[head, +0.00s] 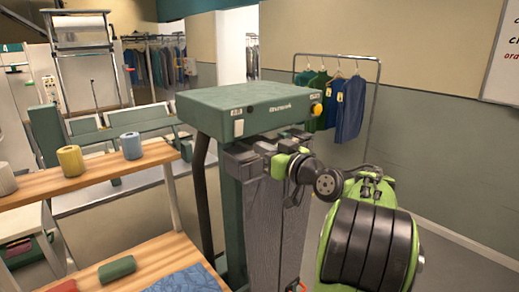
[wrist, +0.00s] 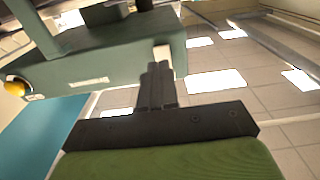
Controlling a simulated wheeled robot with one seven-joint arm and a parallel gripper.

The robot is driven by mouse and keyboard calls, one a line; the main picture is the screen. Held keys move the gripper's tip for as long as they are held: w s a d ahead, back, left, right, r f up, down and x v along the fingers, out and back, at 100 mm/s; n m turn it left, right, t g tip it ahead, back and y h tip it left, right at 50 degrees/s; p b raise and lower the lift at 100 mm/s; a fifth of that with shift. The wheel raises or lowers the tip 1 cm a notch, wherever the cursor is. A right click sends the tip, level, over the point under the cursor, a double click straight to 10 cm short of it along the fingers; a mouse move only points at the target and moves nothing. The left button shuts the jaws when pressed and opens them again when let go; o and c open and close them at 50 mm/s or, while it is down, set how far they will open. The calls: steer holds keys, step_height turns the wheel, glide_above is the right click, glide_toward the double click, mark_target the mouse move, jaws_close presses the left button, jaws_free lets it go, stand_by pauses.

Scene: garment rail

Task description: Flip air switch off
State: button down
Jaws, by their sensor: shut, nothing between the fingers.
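The white air switch (head: 238,128) sits at the left end of the front face of a green machine head (head: 270,122), under a small label too small to read surely. It also shows in the wrist view as a pale block (wrist: 163,57), partly hidden by my fingertips. My gripper (head: 234,148) is just below the switch in the head view, fingers together and empty. In the wrist view the shut dark fingertips (wrist: 157,66) overlap the switch's edge; I cannot tell whether they touch it. The switch's tilt is not clear.
A yellow-orange knob (head: 317,109) is at the face's right end. Wooden shelves (head: 90,172) with a yellow spool (head: 70,160) and a blue spool (head: 132,146) stand at left. A rail of garments (head: 350,105) stands behind on the right.

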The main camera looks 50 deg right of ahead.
steer(key=s+f+b, duration=0.1)
steer(key=s, duration=0.5)
steer(key=shift+s+a, duration=0.35)
steer(key=shift+s, duration=0.1)
